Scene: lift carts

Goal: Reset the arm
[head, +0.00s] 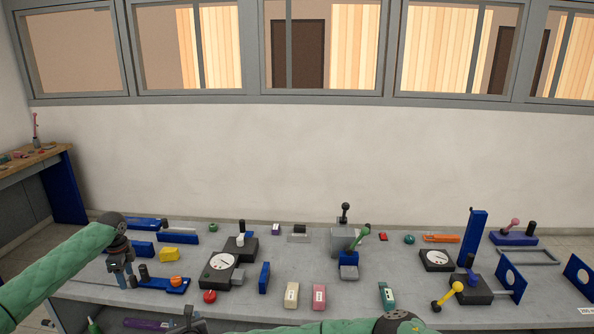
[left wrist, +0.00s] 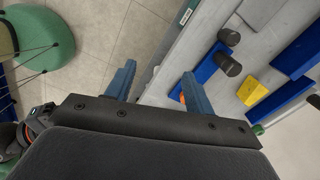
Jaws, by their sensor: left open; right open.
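My left arm in its green sleeve comes in from the left in the head view. My left gripper (head: 124,278) points down at the left end of the grey table (head: 240,308). In the left wrist view its two blue-grey fingers (left wrist: 160,84) are spread, with nothing between them, near the table's edge. My right arm lies low across the bottom of the head view. My right gripper (head: 188,322) is at the bottom edge, partly cut off, and I see no object in it.
Near my left gripper are a blue plate with an orange knob (head: 176,282) and a yellow block (head: 169,254).

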